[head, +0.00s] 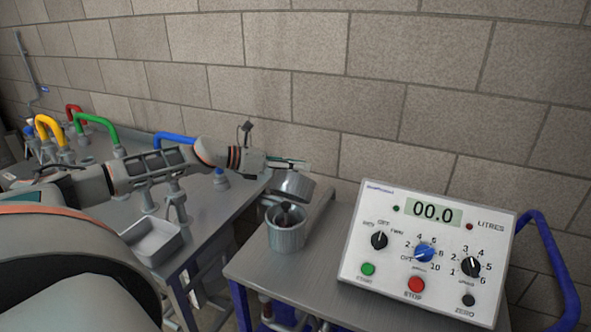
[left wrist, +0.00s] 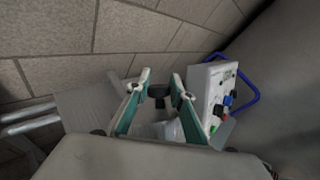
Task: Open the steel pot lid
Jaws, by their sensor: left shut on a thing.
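The steel pot (head: 287,238) stands on the metal cart beside the control box, its mouth open and something dark inside. The steel pot lid (head: 293,187) is above it, tilted and apart from the rim on most sides; whether its lower edge touches the pot is hard to tell. My left gripper (head: 290,164) is at the top of the lid, shut on it. In the left wrist view, a black knob (left wrist: 158,90) sits between the fingers of the gripper (left wrist: 162,82). My right gripper is in neither view.
A white control box (head: 425,250) with dials and buttons stands right of the pot. A bench with coloured taps and a steel tray (head: 152,240) lies left. The block wall (head: 400,100) is close behind. The cart's front left is clear.

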